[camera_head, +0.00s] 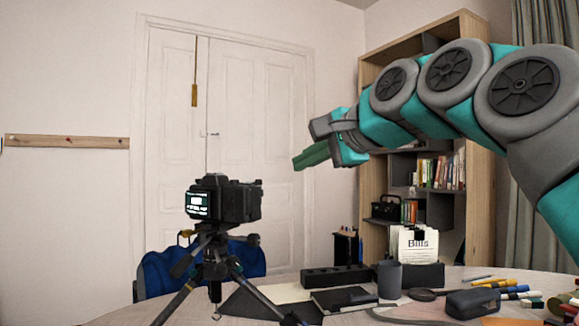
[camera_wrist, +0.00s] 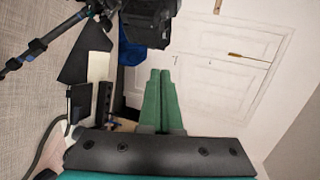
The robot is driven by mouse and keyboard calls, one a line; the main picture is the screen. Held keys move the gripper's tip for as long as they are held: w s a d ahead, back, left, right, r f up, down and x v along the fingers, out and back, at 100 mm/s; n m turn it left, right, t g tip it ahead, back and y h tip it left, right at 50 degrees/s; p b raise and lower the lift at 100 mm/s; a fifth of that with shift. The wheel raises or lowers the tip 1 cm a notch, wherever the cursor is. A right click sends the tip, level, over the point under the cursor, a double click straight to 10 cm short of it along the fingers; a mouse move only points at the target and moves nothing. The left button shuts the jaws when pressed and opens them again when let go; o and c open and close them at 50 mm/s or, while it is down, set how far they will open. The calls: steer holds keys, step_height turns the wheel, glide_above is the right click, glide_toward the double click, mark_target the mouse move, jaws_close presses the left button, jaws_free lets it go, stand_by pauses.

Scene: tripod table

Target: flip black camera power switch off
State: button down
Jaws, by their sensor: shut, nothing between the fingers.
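The black camera (camera_head: 236,201) sits on a dark tripod (camera_head: 214,262) on the table. Its screen (camera_head: 198,204) is lit on the left side. In the wrist view the camera (camera_wrist: 146,22) shows at the top, partly cut off by the frame edge. The power switch is too small to make out. My gripper (camera_head: 297,162) is to the right of the camera and higher in the head view, apart from it. Its green fingers (camera_wrist: 160,74) are together and hold nothing.
A blue chair (camera_head: 158,275) stands behind the tripod. A wooden bookshelf (camera_head: 369,190) is at the back right. Air between gripper and camera is clear.

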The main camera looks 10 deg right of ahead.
glide_toward(260, 183)
steer(key=p+x, duration=0.1)
steer(key=x, duration=0.3)
steer(key=shift+w+a, duration=0.15)
steer(key=shift+w, duration=0.05)
steer(key=shift+w+a, duration=0.45)
steer(key=shift+w, duration=0.4)
steer(key=shift+d+r, duration=0.1)
steer(key=shift+d, duration=0.05)
